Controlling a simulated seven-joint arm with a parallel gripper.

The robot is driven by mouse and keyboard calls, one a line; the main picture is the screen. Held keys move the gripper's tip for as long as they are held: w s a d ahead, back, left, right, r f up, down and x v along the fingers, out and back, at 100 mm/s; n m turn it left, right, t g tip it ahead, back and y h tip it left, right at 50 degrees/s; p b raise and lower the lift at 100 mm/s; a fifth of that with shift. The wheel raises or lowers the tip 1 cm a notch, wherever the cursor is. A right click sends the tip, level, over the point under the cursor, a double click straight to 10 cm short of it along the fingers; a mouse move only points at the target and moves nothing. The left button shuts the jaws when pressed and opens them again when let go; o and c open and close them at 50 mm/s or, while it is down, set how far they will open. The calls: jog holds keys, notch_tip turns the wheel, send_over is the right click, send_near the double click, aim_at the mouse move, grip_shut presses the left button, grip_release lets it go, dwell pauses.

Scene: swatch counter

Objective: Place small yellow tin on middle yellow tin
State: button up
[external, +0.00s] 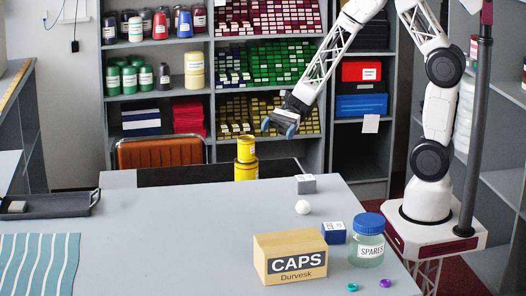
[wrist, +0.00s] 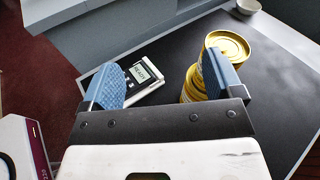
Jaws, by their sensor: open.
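I cannot tell for certain which tin is small and which middle. My gripper (external: 279,127) is open, its blue pads above and to the right of the stack.
A device with a READY display (wrist: 145,75) lies on the dark surface between and beyond the fingers. The table also holds a CAPS box (external: 290,258), a blue-lidded jar (external: 367,245) and a white ball (external: 303,207).

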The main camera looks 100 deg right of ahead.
jog(key=s+a+r+n+g+h, duration=0.2)
jog(key=s+a+r+n+g, duration=0.25)
jog(key=s+a+n, duration=0.2)
jog(key=s+a+r+n+g+h, duration=0.2)
jog(key=s+a+r+n+g, duration=0.1)
jog(key=s+a+n+g, duration=0.4)
jog(key=s+a+r+n+t+h, duration=0.2)
jog(key=s+r+n+t+h, duration=0.2)
jog(key=s+r+n+h, duration=0.3)
jog(key=s+n+h, duration=0.2)
jog(key=s, duration=0.1)
jog(key=shift+a+n, duration=0.2)
jog(key=shift+n, duration=0.15)
